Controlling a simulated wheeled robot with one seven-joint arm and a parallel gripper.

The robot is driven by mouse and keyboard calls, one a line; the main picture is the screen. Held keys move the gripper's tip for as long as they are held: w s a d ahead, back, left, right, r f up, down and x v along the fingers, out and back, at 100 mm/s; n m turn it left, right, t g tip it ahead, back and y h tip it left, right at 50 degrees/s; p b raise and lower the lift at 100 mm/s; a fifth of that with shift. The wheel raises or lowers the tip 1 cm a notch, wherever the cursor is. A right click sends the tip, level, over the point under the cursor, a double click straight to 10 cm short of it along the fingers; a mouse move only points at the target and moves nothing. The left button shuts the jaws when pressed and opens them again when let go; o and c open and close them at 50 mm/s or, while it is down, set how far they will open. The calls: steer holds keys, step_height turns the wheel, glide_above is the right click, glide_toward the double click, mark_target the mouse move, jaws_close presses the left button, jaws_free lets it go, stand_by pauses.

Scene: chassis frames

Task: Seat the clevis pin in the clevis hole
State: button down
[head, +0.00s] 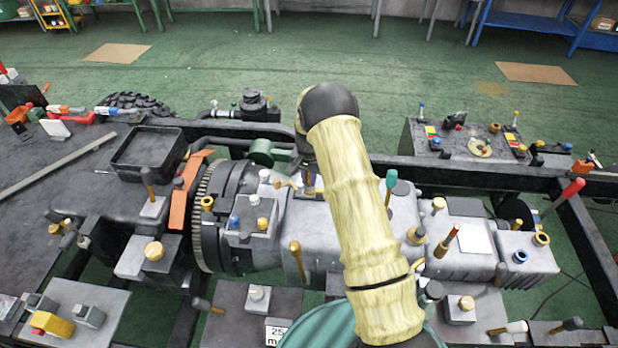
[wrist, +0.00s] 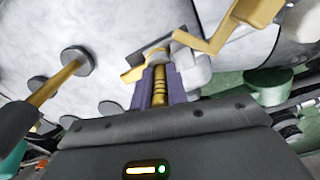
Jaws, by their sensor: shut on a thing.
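In the wrist view, my gripper (wrist: 160,82) has purple fingers shut on a ridged brass pin (wrist: 159,88), which I take to be the clevis pin. Beyond the fingertips are a dark grey plate (wrist: 150,52) and a pale grey block (wrist: 194,70), close to the pin's far end. I cannot tell which part is the clevis, and its hole is not visible. I cannot tell whether the pin touches these parts. In the head view, my gripper (head: 314,184) is mostly hidden by my cream-sleeved arm, over the grey gearbox housing.
A bent brass lever (wrist: 215,38) stands close to the fingertips in the wrist view. A brass-stemmed knob (wrist: 55,84) is to the left. In the head view, a toothed ring (head: 203,215) and several upright handles crowd the housing (head: 345,222). A black frame rail (head: 470,172) runs behind.

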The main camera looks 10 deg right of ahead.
steer(key=shift+f, duration=0.2)
steer(key=c, duration=1.3)
jaws_free()
steer(key=shift+w+r+b, duration=0.1)
steer(key=shift+r+b, duration=0.25)
steer(key=shift+r, duration=0.25)
step_height(320, 180, up, 16)
steer(key=b, duration=0.3)
steer(key=shift+r+b, duration=0.15)
steer(key=shift+b, duration=0.25)
